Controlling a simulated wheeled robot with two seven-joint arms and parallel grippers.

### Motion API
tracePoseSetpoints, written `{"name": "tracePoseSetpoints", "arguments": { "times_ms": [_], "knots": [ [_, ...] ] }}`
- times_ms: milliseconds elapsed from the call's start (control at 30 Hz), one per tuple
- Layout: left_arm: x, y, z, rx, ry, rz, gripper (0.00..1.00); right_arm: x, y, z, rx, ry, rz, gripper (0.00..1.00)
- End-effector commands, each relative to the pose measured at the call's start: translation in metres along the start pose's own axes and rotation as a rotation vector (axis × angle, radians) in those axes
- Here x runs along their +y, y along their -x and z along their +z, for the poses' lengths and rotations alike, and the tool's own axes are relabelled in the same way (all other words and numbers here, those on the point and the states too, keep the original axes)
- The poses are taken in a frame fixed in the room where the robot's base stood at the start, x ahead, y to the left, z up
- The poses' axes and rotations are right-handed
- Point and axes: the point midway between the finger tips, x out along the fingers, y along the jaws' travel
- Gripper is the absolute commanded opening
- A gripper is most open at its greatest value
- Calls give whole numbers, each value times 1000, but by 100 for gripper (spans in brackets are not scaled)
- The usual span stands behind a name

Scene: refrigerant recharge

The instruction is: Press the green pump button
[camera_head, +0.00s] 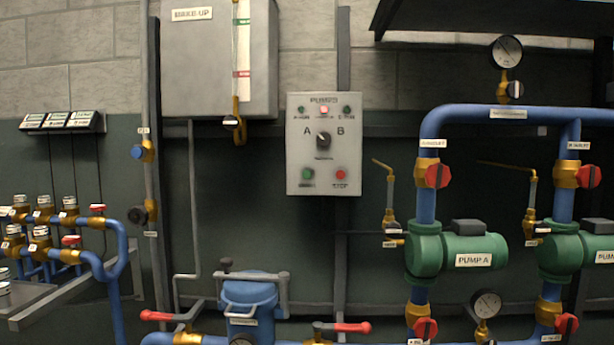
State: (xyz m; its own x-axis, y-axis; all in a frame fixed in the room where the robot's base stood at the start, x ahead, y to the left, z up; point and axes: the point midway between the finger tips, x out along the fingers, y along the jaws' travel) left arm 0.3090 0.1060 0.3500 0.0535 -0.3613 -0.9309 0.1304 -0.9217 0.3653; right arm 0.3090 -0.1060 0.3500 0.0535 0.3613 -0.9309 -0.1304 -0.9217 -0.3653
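The pump control panel (324,144) is a pale grey box on the wall near the middle of the head view. Its green button (308,174) sits at the lower left, beside a red button (340,173) at the lower right. A black selector knob (323,139) lies between the letters A and B. Of the small lamps along the top, the middle red one (324,110) looks lit; the two green ones look dim. Neither of my grippers is in view, and nothing covers the panel.
Green pump A (456,248) and blue pipes with red valve handles (437,175) stand at the right. A blue vessel (250,298) with red-handled levers (344,327) is below the panel. A grey make-up tank (218,60) hangs upper left. Space directly before the panel looks clear.

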Motion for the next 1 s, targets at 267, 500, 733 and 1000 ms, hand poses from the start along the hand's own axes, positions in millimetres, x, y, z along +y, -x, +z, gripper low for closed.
{"name": "tracePoseSetpoints", "arguments": {
  "times_ms": [267, 500, 733, 1000],
  "knots": [
    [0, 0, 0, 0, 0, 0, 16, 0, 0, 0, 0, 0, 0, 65],
    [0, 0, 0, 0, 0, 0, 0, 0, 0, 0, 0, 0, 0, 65],
    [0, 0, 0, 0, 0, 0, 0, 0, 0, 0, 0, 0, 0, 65],
    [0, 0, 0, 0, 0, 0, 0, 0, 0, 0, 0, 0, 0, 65]
  ]
}}
